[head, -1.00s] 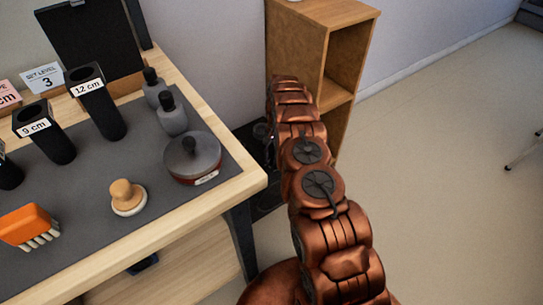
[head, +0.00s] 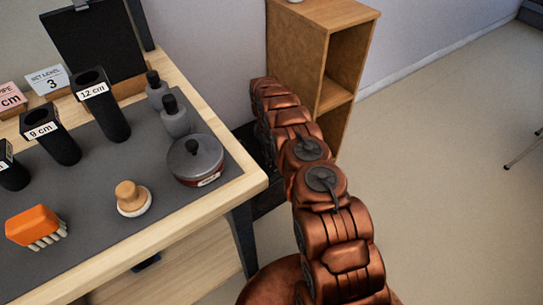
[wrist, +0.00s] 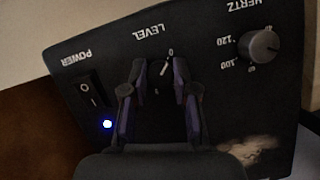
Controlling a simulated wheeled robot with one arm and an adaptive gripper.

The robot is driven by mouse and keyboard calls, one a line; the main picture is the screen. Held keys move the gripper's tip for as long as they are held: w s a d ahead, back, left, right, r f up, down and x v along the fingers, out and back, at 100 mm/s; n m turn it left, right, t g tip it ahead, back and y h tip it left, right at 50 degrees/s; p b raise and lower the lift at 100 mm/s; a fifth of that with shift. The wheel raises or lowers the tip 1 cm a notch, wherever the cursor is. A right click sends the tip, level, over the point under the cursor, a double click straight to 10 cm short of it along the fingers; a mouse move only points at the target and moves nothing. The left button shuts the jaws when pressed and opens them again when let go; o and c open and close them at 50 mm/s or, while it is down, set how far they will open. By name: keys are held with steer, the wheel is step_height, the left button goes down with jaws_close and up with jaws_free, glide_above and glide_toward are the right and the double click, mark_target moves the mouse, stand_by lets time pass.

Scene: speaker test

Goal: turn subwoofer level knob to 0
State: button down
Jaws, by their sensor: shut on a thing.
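The subwoofer's dark control panel (wrist: 225,85) fills much of the wrist view, with its lettering upside down. The level knob (wrist: 163,70) sits under the word LEVEL, between my fingers. My gripper (wrist: 160,85) is shut on this knob, one finger on each side. A white pointer mark on the knob lies close to the printed 0 and points roughly towards it. The fingers hide much of the knob and its scale. In the head view my arm hides the gripper and the knob; a dark part of the subwoofer (head: 268,200) shows beside the table.
The panel also has a power switch (wrist: 90,90), a lit blue light (wrist: 107,124) and a hertz knob (wrist: 262,46). A table (head: 215,205) with black tubes, bottles and a lidded pot (head: 195,163) stands left of my arm. A wooden shelf (head: 300,50) stands behind.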

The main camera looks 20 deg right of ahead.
stand_by(0.4)
steer(key=c, duration=0.9)
jaws_free()
steer(key=v, duration=0.7)
steer(key=shift+w+r, duration=0.1)
steer(key=shift+r, duration=0.15)
steer(key=shift+a, duration=0.1)
